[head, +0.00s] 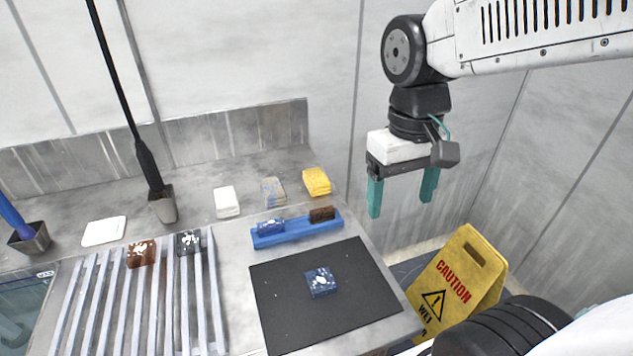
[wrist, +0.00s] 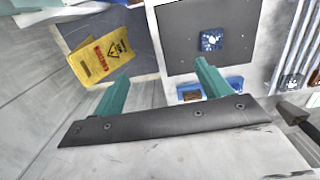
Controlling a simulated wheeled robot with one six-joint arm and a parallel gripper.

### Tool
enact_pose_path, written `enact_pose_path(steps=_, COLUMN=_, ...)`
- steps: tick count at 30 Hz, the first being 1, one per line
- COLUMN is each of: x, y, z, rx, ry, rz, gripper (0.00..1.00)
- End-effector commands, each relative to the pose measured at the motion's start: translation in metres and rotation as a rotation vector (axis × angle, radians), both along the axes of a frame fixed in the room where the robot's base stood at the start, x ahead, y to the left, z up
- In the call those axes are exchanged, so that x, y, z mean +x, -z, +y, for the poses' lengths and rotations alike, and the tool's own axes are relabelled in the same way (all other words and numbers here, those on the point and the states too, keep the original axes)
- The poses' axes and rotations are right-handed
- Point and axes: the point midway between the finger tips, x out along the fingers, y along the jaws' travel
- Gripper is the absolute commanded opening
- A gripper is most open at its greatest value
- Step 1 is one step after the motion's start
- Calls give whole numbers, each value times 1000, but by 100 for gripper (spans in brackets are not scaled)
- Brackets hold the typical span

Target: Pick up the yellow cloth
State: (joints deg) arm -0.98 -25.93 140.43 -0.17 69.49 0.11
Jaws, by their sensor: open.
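The yellow cloth (head: 316,182) is a small folded, block-like piece lying on the grey counter near its back right corner in the head view. I cannot make it out in the wrist view. My gripper (head: 400,207) has two teal fingers, which point down, apart and empty. It hangs in the air to the right of the cloth, past the counter's right edge, and does not touch it. In the wrist view, the gripper (wrist: 160,72) also shows nothing between its fingers.
Left of the cloth lie a stained cloth (head: 272,191) and a white cloth (head: 227,201). In front are a blue tray (head: 296,235) with two blocks and a black mat (head: 262,318) bearing a blue block (head: 320,282). A yellow caution sign (head: 458,280) stands at the right.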

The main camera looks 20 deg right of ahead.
Motion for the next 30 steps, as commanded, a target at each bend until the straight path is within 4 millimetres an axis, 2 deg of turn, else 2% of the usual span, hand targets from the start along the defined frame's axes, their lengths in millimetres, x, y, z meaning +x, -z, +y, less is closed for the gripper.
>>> enact_pose_path(steps=1, x=16, y=3, z=1, rx=0, ry=-2, rz=23, gripper=76)
enact_pose_path(steps=5, x=57, y=12, z=4, rx=-2, ry=-5, rz=56, gripper=76)
enact_pose_path(steps=11, x=127, y=36, z=10, rx=-3, ry=-8, rz=87, gripper=76)
enact_pose_path(steps=21, x=256, y=100, z=22, rx=-3, ry=-1, rz=63, gripper=76)
enact_pose_path(steps=24, x=287, y=109, z=24, rx=-2, ry=3, rz=27, gripper=76)
enact_pose_path(steps=27, x=315, y=99, z=26, rx=2, ry=10, rz=-42, gripper=76)
enact_pose_path(steps=30, x=322, y=101, z=26, rx=3, ry=15, rz=-70, gripper=76)
